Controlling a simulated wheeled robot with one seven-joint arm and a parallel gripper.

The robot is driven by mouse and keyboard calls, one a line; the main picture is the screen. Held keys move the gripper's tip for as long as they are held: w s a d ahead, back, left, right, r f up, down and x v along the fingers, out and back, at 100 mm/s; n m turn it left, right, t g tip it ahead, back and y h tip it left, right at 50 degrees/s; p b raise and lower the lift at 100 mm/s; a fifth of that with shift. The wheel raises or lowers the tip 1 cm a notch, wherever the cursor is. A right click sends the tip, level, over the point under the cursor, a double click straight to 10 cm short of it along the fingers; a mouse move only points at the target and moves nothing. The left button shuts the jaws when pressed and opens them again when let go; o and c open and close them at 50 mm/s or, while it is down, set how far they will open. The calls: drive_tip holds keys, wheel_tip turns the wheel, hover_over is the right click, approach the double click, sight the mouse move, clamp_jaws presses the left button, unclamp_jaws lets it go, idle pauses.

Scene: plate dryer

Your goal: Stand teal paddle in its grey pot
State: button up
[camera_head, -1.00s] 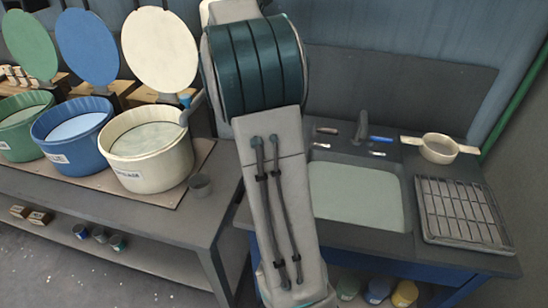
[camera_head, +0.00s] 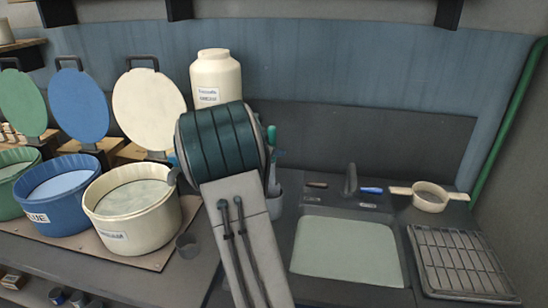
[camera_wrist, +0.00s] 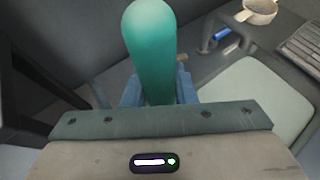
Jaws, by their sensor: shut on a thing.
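My gripper (camera_wrist: 158,92) is shut on the teal paddle; the rounded teal handle (camera_wrist: 152,48) rises between the blue fingers in the wrist view. In the head view the teal handle (camera_head: 271,137) shows just right of my arm, roughly upright. Directly below it a grey pot (camera_head: 275,206) stands at the left of the sink, partly hidden by my arm. The paddle's lower end is hard to make out, so I cannot tell whether it is inside the pot or in front of it.
A small dark grey cup (camera_head: 188,246) stands near the cream tub (camera_head: 130,222) on the left table. The sink basin (camera_head: 347,252), tap (camera_head: 351,182), strainer (camera_head: 430,198) and drying rack (camera_head: 460,262) lie to the right. A large white jar (camera_head: 216,80) stands behind my arm.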

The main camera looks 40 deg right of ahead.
wheel_tip(320, 180, down, 2)
drive_tip(key=o, duration=1)
drive_tip(key=b+v, duration=0.1)
drive_tip(key=v, duration=1.1)
drive_tip(key=s+a+f+m+y, duration=0.3)
drive_tip(key=s+a+m+y, duration=0.3)
drive_tip(key=s+a+m, duration=0.3)
drive_tip(key=s+a+f+m+t+y, duration=0.1)
drive_tip(key=s+a+f+m+y, duration=0.2)
drive_tip(key=s+a+m+y, duration=0.3)
drive_tip(key=s+a+m, duration=0.4)
drive_tip(key=s+a, duration=0.6)
drive_tip(key=shift+s+f+y, duration=0.2)
drive_tip(key=shift+f+y, duration=0.2)
